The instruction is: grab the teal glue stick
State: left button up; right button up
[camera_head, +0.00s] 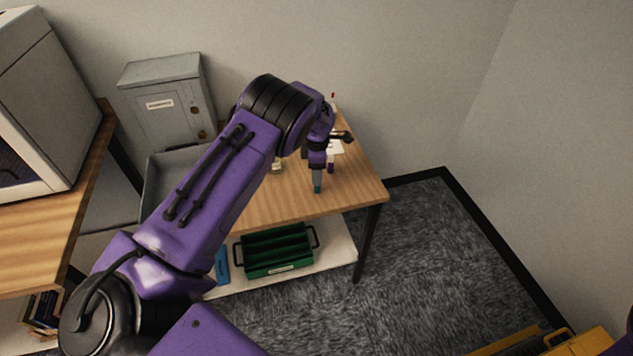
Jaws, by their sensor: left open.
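A small upright stick with a teal lower part, which looks like the teal glue stick (317,186), stands near the front edge of the wooden table (350,195). My left arm reaches across from the lower left, and my left gripper (317,164) points down at the top of the stick. The gripper is open. The fingers are small in the view, and I cannot tell whether they touch the stick. My right gripper is out of view.
A small purple-and-white item (331,164) stands just right of the gripper. A pale jar (277,167) stands to the left, partly behind my arm. A green crate (277,250) sits on the lower shelf. A grey cabinet (165,100) stands behind. Open carpet (430,260) lies right.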

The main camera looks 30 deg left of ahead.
pick_arm(q)
jog(key=f, duration=0.3)
jog(key=f+p, duration=0.1)
jog(key=shift+w+f, duration=0.25)
jog(key=shift+f, duration=0.05)
jog(key=shift+a+f, duration=0.1)
jog(key=shift+a, duration=0.05)
jog(key=shift+s, duration=0.2)
jog(key=shift+c, duration=0.7)
jog(key=shift+w, duration=0.1)
grip_shut()
